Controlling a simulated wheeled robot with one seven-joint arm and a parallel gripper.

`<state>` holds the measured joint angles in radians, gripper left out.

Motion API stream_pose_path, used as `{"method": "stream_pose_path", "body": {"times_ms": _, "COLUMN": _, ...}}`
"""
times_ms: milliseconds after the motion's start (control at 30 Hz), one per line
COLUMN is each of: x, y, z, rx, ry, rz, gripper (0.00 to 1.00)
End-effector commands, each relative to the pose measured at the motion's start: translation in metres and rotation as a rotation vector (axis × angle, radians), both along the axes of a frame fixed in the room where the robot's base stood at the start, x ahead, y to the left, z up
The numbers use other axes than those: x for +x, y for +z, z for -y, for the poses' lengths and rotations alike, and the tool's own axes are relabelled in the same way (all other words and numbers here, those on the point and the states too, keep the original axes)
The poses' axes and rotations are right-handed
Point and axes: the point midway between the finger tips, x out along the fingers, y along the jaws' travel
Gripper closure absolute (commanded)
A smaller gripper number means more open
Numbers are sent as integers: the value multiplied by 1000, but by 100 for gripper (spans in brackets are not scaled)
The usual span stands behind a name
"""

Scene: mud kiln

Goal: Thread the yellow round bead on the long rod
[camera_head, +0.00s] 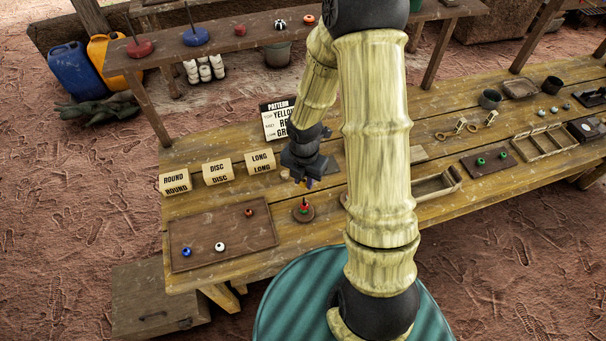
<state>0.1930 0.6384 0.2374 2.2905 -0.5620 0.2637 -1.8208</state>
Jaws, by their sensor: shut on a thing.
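My gripper (304,182) points down over the work table, just above a small round stand. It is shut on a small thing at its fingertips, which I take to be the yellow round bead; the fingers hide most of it. The stand (303,215) has a short upright rod with a red bead (304,207) and a bit of green below it. The rod's top is close under my fingertips; I cannot tell whether the bead touches it. The pattern card (277,120) behind shows YELLOW at the top, with partly hidden lines below.
My arm hides part of a wooden tray (440,186) at right.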

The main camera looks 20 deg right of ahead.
Motion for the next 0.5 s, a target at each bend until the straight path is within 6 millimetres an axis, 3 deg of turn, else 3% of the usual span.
{"method": "stream_pose_path", "body": {"times_ms": 233, "x": 0, "y": 2, "z": 0, "rx": 2, "ry": 17, "rz": 1, "gripper": 98}}
{"method": "stream_pose_path", "body": {"times_ms": 500, "x": 0, "y": -22, "z": 0, "rx": 2, "ry": 19, "rz": 1, "gripper": 98}}
